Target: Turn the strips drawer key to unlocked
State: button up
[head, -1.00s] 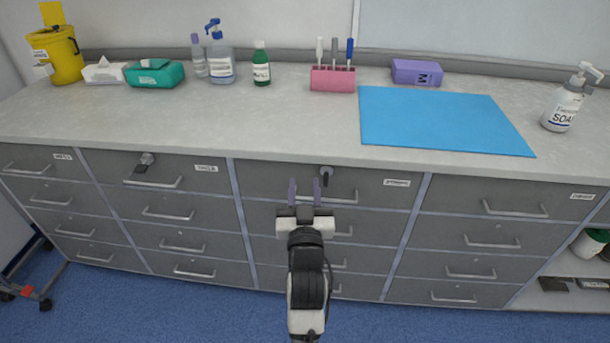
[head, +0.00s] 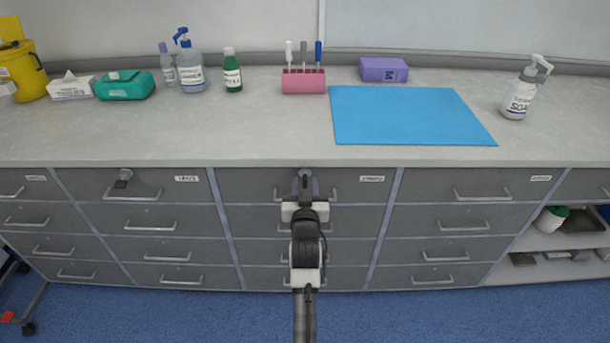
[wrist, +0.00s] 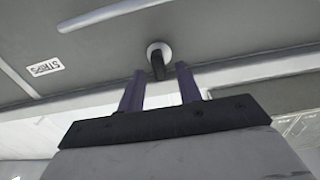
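The strips drawer (head: 260,186) is the top drawer of the middle column. Its label reads STRIPS in the wrist view (wrist: 44,68) and also shows in the head view (head: 371,178). The dark key (wrist: 158,66) sticks out of a round pale lock (wrist: 158,48) on the drawer front. My gripper (wrist: 160,80) is open, with its two purple fingers on either side of the key's outer end and visible gaps between. How far the fingers reach along the key is unclear. In the head view my gripper (head: 305,186) largely hides the key.
The drawer handle (wrist: 115,14) runs close to the lock. Another key (head: 123,178) sits in the top drawer to the left. The counter (head: 250,140) overhangs just above, carrying bottles, a pink holder (head: 303,82) and a blue mat (head: 405,118).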

jog(key=shift+w, duration=1.3)
jog(key=shift+c, duration=0.4)
grip_shut()
